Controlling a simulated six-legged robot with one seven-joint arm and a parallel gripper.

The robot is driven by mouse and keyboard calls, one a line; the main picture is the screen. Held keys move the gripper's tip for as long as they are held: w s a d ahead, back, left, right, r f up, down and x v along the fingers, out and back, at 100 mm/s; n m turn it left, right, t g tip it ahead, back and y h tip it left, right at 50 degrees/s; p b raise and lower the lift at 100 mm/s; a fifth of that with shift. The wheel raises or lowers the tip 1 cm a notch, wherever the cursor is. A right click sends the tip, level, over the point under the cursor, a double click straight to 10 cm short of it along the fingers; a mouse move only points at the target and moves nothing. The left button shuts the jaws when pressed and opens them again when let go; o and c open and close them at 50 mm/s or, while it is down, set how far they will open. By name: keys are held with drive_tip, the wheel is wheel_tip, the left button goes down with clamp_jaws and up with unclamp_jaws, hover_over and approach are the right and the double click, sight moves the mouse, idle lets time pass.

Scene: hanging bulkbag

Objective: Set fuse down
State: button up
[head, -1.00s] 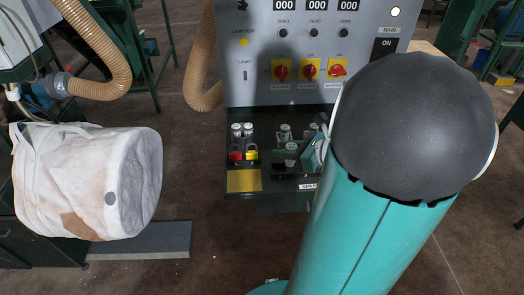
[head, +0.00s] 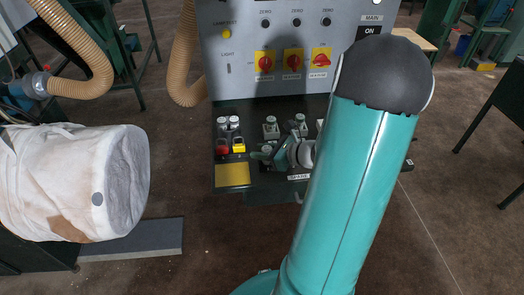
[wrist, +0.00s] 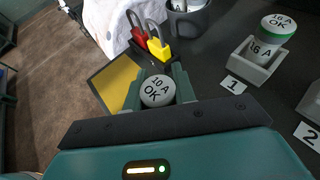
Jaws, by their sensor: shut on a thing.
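My gripper (wrist: 157,92) is shut on a fuse with a white cap marked "10 A OK" (wrist: 157,91), its jaws on both sides. The fuse's lower end is hidden. In the head view my gripper (head: 272,155) is low over the front of the dark shelf, right of a yellow plate (head: 232,174). The yellow plate (wrist: 112,82) lies just left of the held fuse in the wrist view.
A red padlock (wrist: 136,37) and a yellow padlock (wrist: 158,48) stand close beyond the held fuse. A grey cup (wrist: 187,20) with white-capped fuses is behind them. The control panel (head: 300,85) rises behind the shelf. A white bulk bag (head: 75,180) hangs at left.

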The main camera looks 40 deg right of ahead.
drive_tip(key=shift+f, duration=0.1)
drive_tip(key=o, duration=1)
